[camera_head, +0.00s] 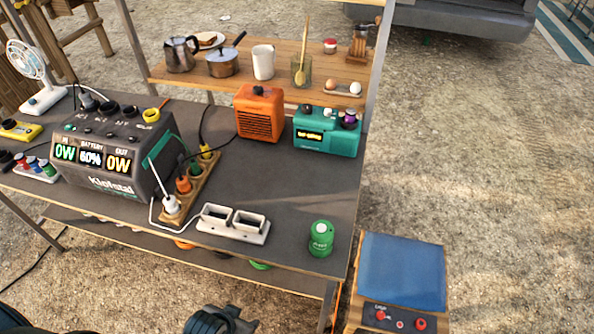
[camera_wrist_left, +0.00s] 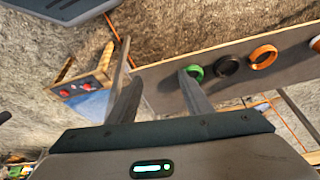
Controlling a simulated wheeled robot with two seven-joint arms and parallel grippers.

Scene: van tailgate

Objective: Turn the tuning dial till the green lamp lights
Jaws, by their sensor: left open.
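A teal box (camera_head: 326,145) with a small lit yellow display stands at the table's back right. Several small knobs or caps, black, white and purple, sit along its top; which one is the tuning dial I cannot tell. An orange box (camera_head: 259,114) with a front grille and a dark knob on top stands to its left. I cannot make out a lit green lamp on either. My left gripper (camera_wrist_left: 160,98) is open and empty in the left wrist view, low and well away from both boxes. Dark parts of my arm show at the head view's bottom edge. My right gripper is not visible.
A blue-topped box (camera_head: 400,270) stands at right. A shelf behind holds kitchenware.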

